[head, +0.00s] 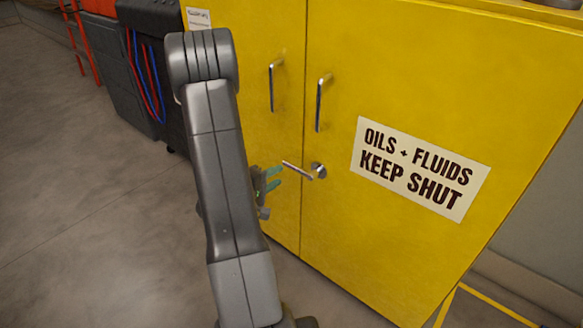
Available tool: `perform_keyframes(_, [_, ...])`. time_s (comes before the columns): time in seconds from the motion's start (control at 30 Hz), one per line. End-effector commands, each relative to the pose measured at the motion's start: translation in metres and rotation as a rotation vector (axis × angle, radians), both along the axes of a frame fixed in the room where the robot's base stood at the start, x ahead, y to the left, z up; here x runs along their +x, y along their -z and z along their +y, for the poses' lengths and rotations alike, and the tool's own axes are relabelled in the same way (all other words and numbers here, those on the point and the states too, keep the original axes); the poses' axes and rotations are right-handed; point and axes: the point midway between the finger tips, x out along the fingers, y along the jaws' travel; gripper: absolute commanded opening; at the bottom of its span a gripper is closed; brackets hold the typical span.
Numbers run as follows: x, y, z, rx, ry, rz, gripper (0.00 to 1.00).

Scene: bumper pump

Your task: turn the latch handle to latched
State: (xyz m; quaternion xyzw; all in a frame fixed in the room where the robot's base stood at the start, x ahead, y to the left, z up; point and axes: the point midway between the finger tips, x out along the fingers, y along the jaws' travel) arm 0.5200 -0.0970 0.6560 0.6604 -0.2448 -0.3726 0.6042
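The latch handle (298,170) is a metal lever on a round hub on the yellow cabinet's (345,255) right door. It points left and slightly up from the hub, reaching across the seam between the two doors. My gripper (276,178), with green fingertips, is just left of the lever's free end. Its two fingers are apart with a gap between them, and nothing shows in the gap. The fingers look clear of the lever, though the exact depth is hard to tell. My arm hides part of the gripper body.
Two upright metal pulls, a left one (271,87) and a right one (321,102), stick out above the latch. A sign (420,168) reads "OILS + FLUIDS KEEP SHUT". A dark cart (133,95) with red and blue hoses stands behind left. The floor (95,215) at left is clear.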

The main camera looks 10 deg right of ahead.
Motion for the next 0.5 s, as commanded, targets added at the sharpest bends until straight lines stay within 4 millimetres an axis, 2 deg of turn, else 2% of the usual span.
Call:
perform_keyframes(0.3, [0.033,0.011,-0.044,0.0,0.003,-0.002,0.34])
perform_keyframes(0.5, [0.048,0.016,-0.062,-0.001,0.001,0.0,0.34])
